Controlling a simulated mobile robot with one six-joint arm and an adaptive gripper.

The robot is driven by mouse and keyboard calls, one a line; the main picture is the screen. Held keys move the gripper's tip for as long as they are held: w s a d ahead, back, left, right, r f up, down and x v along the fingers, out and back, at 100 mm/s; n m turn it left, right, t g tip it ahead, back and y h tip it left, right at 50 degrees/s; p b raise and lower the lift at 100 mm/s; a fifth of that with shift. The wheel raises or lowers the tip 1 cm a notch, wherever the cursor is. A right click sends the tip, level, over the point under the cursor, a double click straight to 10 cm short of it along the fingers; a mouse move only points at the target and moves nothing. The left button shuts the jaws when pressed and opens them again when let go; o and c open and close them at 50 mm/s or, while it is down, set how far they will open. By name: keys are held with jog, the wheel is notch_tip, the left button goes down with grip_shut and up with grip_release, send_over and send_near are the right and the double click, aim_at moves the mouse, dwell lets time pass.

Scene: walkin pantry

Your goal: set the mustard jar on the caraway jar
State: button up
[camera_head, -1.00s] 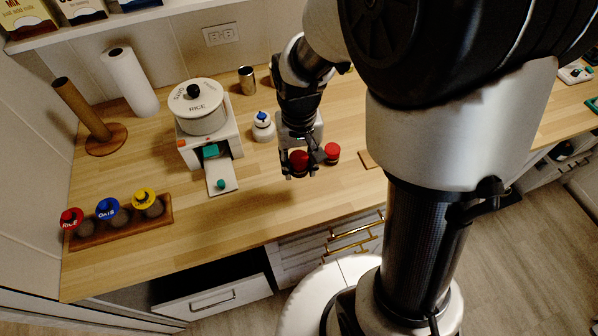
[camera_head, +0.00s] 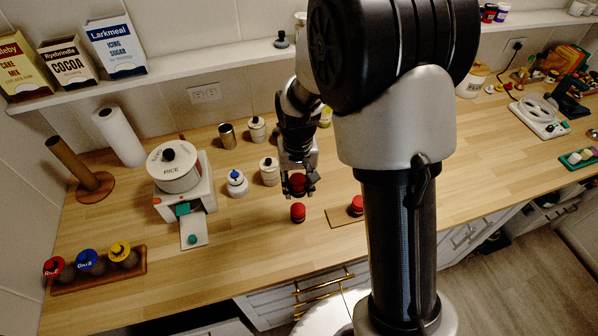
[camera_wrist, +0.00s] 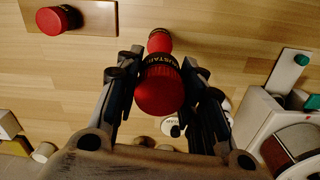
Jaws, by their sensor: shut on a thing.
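My gripper (camera_head: 298,188) is shut on the mustard jar, a small red-lidded jar (camera_wrist: 159,92) with a dark label partly readable in the wrist view. The jar is held above the counter, and the fingers hide part of it in the head view. A second red-lidded jar (camera_head: 298,212) stands on the counter just in front of the gripper; it also shows beyond the held jar in the wrist view (camera_wrist: 159,40). A third red-lidded jar (camera_head: 356,205) stands on a small wooden board (camera_head: 340,219) to the right. I cannot read which of these two is caraway.
White jars (camera_head: 269,172) and a blue-topped jar (camera_head: 237,183) stand left of the gripper. Farther left are a white dispenser with a rice pot (camera_head: 174,168) and a wooden rack (camera_head: 97,275) of jars. The counter front is clear.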

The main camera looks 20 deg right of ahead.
aim_at(298, 179)
jog(key=shift+w+d+f, duration=0.15)
jog(key=shift+f, duration=0.3)
jog(key=shift+a+f+b, duration=0.25)
jog(key=shift+f+b, duration=0.4)
jog(key=shift+b, duration=0.05)
jog(key=shift+f+b, duration=2.05)
jog(key=shift+f, duration=0.7)
jog(key=shift+f+b, duration=0.4)
jog(key=shift+f, duration=0.2)
jog(key=o, duration=1)
jog(key=shift+r, duration=0.1)
notch_tip(298, 179, up, 12)
jog(key=shift+f, duration=0.1)
